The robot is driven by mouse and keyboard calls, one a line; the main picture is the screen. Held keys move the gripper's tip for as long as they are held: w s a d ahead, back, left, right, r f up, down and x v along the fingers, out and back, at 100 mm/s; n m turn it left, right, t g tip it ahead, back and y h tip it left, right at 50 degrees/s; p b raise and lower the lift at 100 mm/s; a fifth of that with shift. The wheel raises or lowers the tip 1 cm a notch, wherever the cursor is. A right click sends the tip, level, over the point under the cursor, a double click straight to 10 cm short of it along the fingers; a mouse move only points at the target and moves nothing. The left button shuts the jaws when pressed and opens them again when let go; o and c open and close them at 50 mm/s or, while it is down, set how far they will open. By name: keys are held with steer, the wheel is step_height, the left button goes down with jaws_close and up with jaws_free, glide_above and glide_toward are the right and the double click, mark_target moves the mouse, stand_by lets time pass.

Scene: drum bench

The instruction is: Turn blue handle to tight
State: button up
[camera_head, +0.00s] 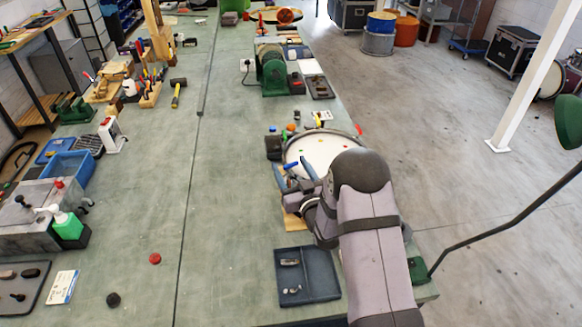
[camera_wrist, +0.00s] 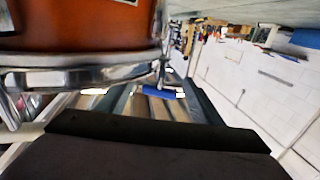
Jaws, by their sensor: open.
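The blue handle (camera_head: 291,165) sticks out at the left edge of the drum (camera_head: 318,152), which has a white head with small coloured marks. In the wrist view the blue handle (camera_wrist: 158,94) lies roughly crosswise beside the chrome rim of the orange drum shell (camera_wrist: 75,25). My gripper (camera_head: 288,175) is at the drum's left side, close around the blue handle. In the wrist view my gripper (camera_wrist: 150,102) is open, with the handle between or just beyond its fingertips. I cannot tell if they touch it. My arm hides the drum's near right part.
Other coloured handles, including an orange one (camera_head: 291,127) and a red one (camera_head: 359,130), stand around the drum. A dark tray (camera_head: 318,292) with small metal parts lies in front. A green machine (camera_head: 272,72) stands behind.

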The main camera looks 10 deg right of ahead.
steer(key=c, duration=1.1)
steer(key=shift+o, duration=0.2)
steer(key=shift+f+h+b, duration=0.1)
steer(key=shift+h+b, duration=0.2)
steer(key=shift+a+m+h+b, duration=0.15)
steer(key=shift+m+h+b, duration=0.45)
steer(key=shift+h, duration=0.1)
steer(key=m+h+b, duration=0.2)
steer(key=h, duration=0.1)
steer(key=shift+h, duration=0.3)
steer(key=shift+m+h+b, duration=0.5)
steer(key=shift+m+h, duration=0.3)
steer(key=shift+h, duration=0.2)
